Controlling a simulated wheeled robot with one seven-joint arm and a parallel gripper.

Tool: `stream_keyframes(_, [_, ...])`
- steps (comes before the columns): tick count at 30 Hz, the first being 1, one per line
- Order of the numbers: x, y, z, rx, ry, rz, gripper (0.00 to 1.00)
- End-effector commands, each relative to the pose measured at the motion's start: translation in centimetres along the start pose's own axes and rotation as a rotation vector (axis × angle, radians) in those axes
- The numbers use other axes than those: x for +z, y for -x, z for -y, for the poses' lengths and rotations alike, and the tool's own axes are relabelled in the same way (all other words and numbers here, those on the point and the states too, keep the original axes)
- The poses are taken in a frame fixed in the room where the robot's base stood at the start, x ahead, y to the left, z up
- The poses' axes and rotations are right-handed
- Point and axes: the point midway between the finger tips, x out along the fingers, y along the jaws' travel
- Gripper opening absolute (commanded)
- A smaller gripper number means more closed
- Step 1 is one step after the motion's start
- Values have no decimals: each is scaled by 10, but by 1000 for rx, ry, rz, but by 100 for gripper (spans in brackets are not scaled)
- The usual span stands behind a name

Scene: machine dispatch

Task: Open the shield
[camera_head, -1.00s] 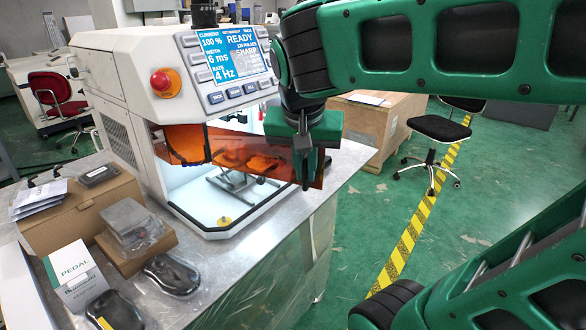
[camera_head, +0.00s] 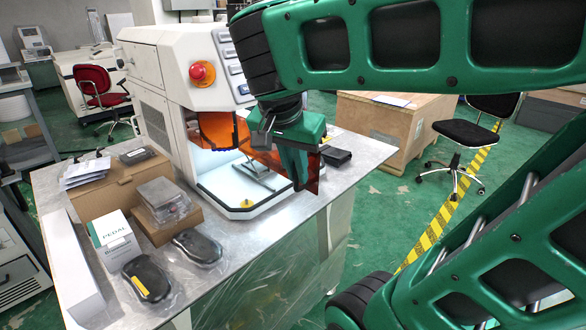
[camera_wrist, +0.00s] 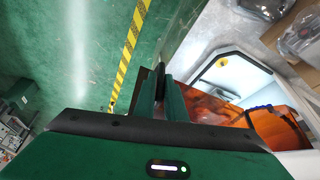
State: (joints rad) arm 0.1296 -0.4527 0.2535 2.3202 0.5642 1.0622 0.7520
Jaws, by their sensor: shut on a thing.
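The shield is an orange, see-through panel (camera_head: 262,155) on the front of the white machine (camera_head: 168,92). In the head view it stands swung out from the lit chamber, which shows behind and below it. My gripper (camera_head: 299,180) is at the shield's outer edge, shut on it, with a strip of orange showing just right of the fingers. In the wrist view my gripper (camera_wrist: 163,85) has its fingers close together against the shield (camera_wrist: 205,108), and the bright chamber floor (camera_wrist: 225,70) lies to the right. The exact grip on the edge is partly hidden by the fingers.
A black flat item (camera_head: 336,156) lies behind my gripper. A wooden crate (camera_head: 395,125) and black chair (camera_head: 466,135) stand right.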

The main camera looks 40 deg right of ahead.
Motion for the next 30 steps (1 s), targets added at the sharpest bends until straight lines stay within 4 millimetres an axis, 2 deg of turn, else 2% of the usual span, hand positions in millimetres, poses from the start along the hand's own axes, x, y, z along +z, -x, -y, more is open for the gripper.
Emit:
stream_keyframes(1, [-2,3,6,-15,7,-8,0])
stream_keyframes(7, [-2,3,6,-15,8,-8,0])
stream_keyframes(8, [-2,3,6,-15,8,-8,15])
stream_keyframes(9, [-2,3,5,-14,7,-7,25])
stream_keyframes(10, [-2,3,5,-13,7,-7,28])
stream_keyframes(21, [-1,6,2,-8,2,-5,28])
stream_keyframes(26, [-1,28,3,-10,2,-5,28])
stream_keyframes(30, [-1,55,4,-10,1,-6,28])
